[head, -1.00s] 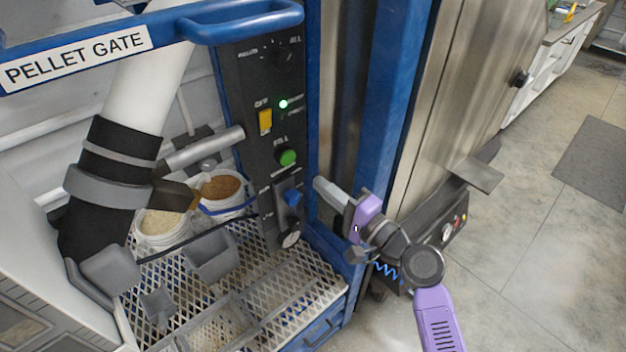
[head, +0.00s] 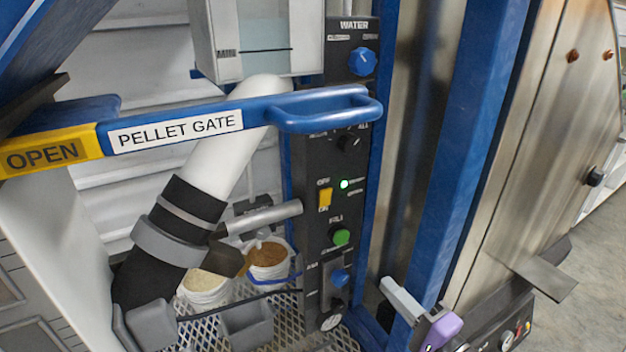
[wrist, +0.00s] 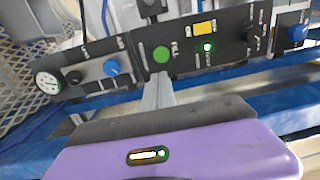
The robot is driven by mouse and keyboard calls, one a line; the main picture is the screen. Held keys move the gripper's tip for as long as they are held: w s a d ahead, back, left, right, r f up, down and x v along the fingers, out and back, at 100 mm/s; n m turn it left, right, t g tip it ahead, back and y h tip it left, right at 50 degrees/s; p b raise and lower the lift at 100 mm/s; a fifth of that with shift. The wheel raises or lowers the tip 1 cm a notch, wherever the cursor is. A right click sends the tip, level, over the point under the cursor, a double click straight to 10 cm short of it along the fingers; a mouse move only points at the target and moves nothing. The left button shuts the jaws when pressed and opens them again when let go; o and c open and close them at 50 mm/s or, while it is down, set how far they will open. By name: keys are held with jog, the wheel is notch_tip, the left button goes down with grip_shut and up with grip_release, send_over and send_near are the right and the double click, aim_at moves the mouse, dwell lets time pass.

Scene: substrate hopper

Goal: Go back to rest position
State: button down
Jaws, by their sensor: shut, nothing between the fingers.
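My gripper (head: 402,300) is at the lower right of the head view, in front of the blue frame post and to the right of the black control panel (head: 318,235). Its grey fingers are together and hold nothing. In the wrist view, the closed fingers (wrist: 157,92) point at the panel, just below the green button (wrist: 161,54) in the picture. I cannot tell the exact gap, but in the head view the gripper is apart from the panel. The purple gripper body fills the bottom of the wrist view.
A blue pellet gate handle (head: 325,108) juts out above. The panel carries a lit green lamp (head: 344,184), a yellow switch (head: 325,198) and blue knobs. Two pellet buckets (head: 268,258) stand on the mesh shelf at left. A steel cabinet (head: 520,150) stands at right; floor shows beyond it.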

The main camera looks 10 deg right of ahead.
jog(key=s+d+f+n+h, duration=0.3)
jog(key=s+d+n+h, duration=0.15)
jog(key=s+h, duration=0.4)
jog(key=s+a+n+g, duration=0.1)
jog(key=s+a+n, duration=0.1)
jog(key=s, duration=0.7)
jog(key=s+a+n+g+y, duration=0.1)
jog(key=s+a+n, duration=0.2)
jog(key=s, duration=0.6)
jog(key=s+a+n+y, duration=0.1)
jog(key=s+n, duration=0.3)
jog(key=s, duration=0.5)
jog(key=shift+s+a+f+n+g, duration=0.15)
jog(key=shift+s+a+n+g, duration=0.25)
jog(key=shift+a, duration=0.45)
